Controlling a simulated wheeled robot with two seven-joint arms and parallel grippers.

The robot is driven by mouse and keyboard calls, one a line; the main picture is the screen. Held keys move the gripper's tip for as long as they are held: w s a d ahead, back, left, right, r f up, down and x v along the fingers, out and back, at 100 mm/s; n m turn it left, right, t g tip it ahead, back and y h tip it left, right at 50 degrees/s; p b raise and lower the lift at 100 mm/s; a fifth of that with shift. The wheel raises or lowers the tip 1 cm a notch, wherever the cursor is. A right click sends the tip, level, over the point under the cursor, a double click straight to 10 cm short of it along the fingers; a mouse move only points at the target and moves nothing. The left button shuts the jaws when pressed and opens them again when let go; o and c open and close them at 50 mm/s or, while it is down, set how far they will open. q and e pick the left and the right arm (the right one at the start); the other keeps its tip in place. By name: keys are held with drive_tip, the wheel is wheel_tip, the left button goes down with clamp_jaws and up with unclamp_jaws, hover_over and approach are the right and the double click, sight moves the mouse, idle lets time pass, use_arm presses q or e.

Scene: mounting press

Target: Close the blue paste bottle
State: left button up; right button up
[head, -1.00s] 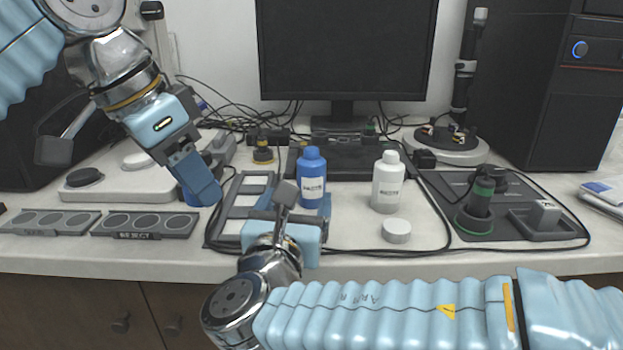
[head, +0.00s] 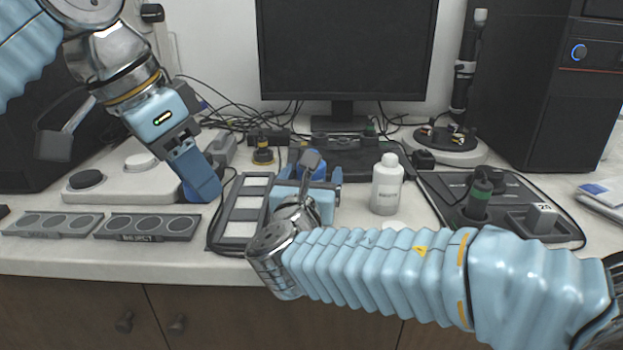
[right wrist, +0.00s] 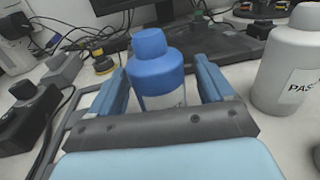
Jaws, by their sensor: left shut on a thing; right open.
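The blue paste bottle (right wrist: 157,75) stands upright on the table in the right wrist view. Its white label is partly hidden by my gripper. In the head view only some of the blue bottle (head: 318,170) shows behind my right gripper (head: 306,177). That gripper is open, with one finger on each side of the bottle; the fingers (right wrist: 163,78) look apart from it. My left gripper (head: 203,190) is shut on a small blue cap (head: 188,193), mostly hidden by the fingers, above the table at the left.
Grey trays (head: 148,227) lie at the front left. A black tray with a green-banded tool (head: 480,197) is at the right. Cables run behind.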

use_arm(q)
drive_tip(key=shift+r, duration=0.1)
use_arm(e)
drive_tip(key=shift+w, duration=0.75)
drive_tip(key=c, duration=1.2)
drive_tip(key=shift+o, duration=0.2)
